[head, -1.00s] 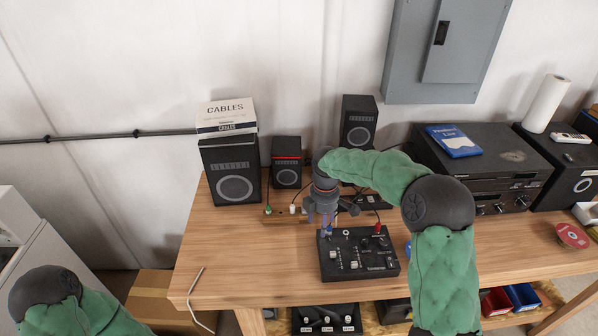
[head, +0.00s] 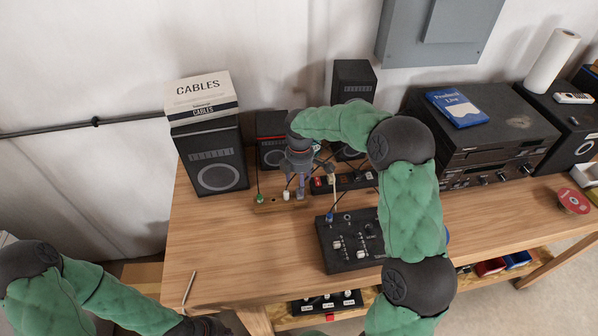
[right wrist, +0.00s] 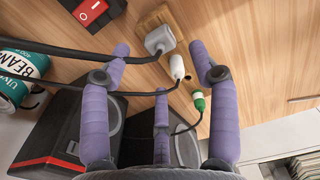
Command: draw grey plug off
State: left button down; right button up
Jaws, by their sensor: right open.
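The grey plug (right wrist: 158,40) stands on the wooden block (right wrist: 172,14), with its dark cord running left in the right wrist view. The white plug (right wrist: 177,68) and green plug (right wrist: 199,102) sit beside it in a row. In the head view the block (head: 268,206) lies at the back of the bench with the green plug (head: 260,198) and white plug (head: 286,195); the grey plug is hard to make out there behind my fingers. My right gripper (right wrist: 159,50) is open, its purple fingers spread around the grey plug without visible contact. It also shows in the head view (head: 300,188). My left gripper is out of view.
A black mixer (head: 345,258) stands in front, partly behind my right arm. A power strip (head: 350,181) with a red switch (right wrist: 90,11) and a can (right wrist: 22,75) are close by. Speakers (head: 218,170) stand behind. The bench's left front is clear apart from a bent rod (head: 189,287).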

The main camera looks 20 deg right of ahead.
notch_tip(320, 180, down, 6)
jog(key=shift+r+b, duration=0.15)
jog(key=shift+b, duration=0.15)
grip_shut()
